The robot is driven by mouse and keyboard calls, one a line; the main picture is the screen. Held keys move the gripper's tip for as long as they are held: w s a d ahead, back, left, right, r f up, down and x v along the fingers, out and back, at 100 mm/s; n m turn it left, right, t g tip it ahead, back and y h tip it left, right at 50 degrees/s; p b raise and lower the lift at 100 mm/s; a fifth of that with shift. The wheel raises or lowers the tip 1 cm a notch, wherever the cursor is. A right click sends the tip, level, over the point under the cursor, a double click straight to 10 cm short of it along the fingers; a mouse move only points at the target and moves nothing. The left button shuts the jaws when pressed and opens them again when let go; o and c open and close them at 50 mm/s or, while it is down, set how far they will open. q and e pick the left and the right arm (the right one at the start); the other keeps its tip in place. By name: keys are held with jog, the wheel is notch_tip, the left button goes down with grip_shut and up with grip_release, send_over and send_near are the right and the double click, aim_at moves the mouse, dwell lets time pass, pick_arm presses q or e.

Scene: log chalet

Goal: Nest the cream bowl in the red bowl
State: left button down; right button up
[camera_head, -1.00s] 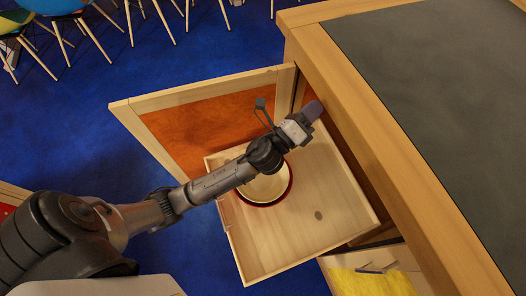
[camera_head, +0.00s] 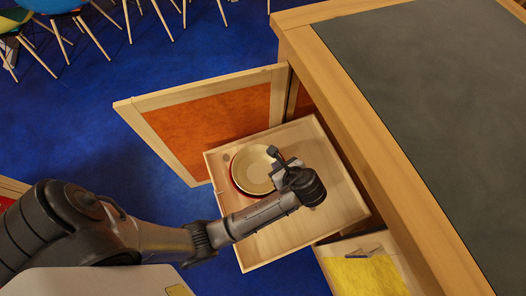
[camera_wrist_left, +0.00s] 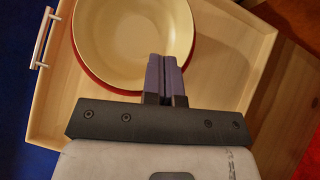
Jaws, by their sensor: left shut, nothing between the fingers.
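The cream bowl (camera_head: 252,167) sits inside the red bowl (camera_head: 237,187) in the pulled-out wooden drawer. Only a thin red rim shows around the cream one, along its left and lower side. In the left wrist view, the cream bowl (camera_wrist_left: 130,35) is upright, with the red bowl's rim (camera_wrist_left: 88,72) below its edge. My left gripper (camera_wrist_left: 165,62) is shut and empty, with its fingertips appearing over the bowls' near right edge. I cannot tell whether they touch. In the head view its wrist covers the drawer floor right of the bowls. My right gripper is not in view.
The drawer (camera_head: 288,232) has low walls and bare floor around the bowls. An open door with an orange panel (camera_head: 210,120) stands behind it. The grey-topped counter (camera_head: 430,90) lies right. A yellow-fronted drawer (camera_head: 365,273) is below.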

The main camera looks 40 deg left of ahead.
aim_at(254, 149)
pick_arm(q)
jog(key=b+x, duration=0.1)
jog(key=x, duration=0.8)
jog(key=shift+s+a+f, duration=0.15)
jog(key=shift+f, duration=0.05)
jog(key=a, duration=0.3)
jog(key=shift+w+f, duration=0.1)
jog(key=shift+w, duration=0.15)
jog(key=shift+w+a, duration=0.15)
jog(key=shift+a, duration=0.5)
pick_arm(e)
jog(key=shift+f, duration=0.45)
